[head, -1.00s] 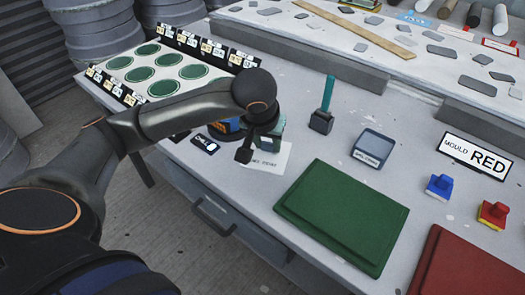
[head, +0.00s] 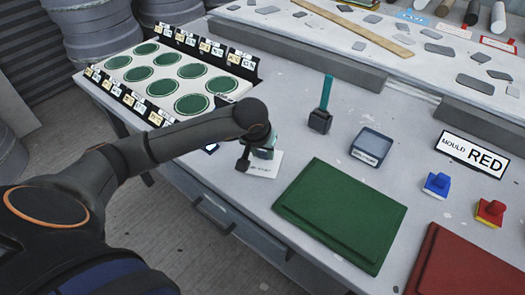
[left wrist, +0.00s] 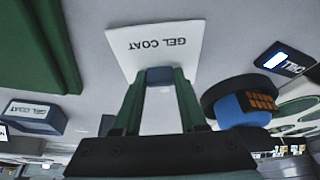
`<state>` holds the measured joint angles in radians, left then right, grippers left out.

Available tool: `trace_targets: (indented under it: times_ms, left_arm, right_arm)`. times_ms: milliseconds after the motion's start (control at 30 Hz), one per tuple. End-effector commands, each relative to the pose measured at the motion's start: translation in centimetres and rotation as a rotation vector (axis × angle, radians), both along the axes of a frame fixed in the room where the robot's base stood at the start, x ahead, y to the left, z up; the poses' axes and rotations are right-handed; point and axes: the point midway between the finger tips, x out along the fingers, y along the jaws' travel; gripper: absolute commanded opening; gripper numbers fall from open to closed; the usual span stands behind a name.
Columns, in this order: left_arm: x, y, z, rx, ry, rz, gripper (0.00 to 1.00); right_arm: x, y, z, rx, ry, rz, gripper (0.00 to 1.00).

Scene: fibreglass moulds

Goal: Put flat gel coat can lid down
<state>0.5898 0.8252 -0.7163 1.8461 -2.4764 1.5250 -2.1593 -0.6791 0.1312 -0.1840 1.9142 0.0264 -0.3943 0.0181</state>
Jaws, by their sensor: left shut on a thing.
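My left gripper (head: 262,152) is low over a white card (head: 265,165) near the table's front edge. In the left wrist view the card (left wrist: 150,42) reads GEL COAT, and my green fingers (left wrist: 158,95) point at its edge. They are shut on a small blue-grey thing (left wrist: 160,76), likely the gel coat can lid, seen only in part between the fingertips. I cannot tell whether it touches the card. My right gripper is not in view.
Beside the fingers stands a blue thing (left wrist: 243,105) with orange patches and a dark round base. A green panel (head: 340,215), a blue-grey tray (head: 372,147) and a green-handled tool (head: 322,108) are to the right. A rack with green discs (head: 165,80) is at the left.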

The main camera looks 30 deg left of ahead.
Motion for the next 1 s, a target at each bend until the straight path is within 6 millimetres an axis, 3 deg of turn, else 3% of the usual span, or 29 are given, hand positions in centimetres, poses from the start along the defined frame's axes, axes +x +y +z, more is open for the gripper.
trace_targets:
  times_ms: [133,167,400,767,1000]
  left_arm:
    - [0.0,0.0,-0.4,0.000,-0.001,0.000,0.00]
    - [0.0,0.0,-0.4,0.000,0.000,0.000,0.42]
    - [0.0,0.0,-0.3,-0.001,0.000,0.000,0.69]
    - [0.0,0.0,0.2,0.000,0.001,0.000,0.71]
    - [-1.4,-0.5,4.2,0.001,-0.006,-0.003,0.71]
  right_arm:
    - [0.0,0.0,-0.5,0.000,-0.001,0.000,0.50]
    - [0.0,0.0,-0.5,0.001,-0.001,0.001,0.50]
    - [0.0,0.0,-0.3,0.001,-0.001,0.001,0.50]
    - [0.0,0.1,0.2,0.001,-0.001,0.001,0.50]
    - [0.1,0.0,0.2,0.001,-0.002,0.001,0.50]
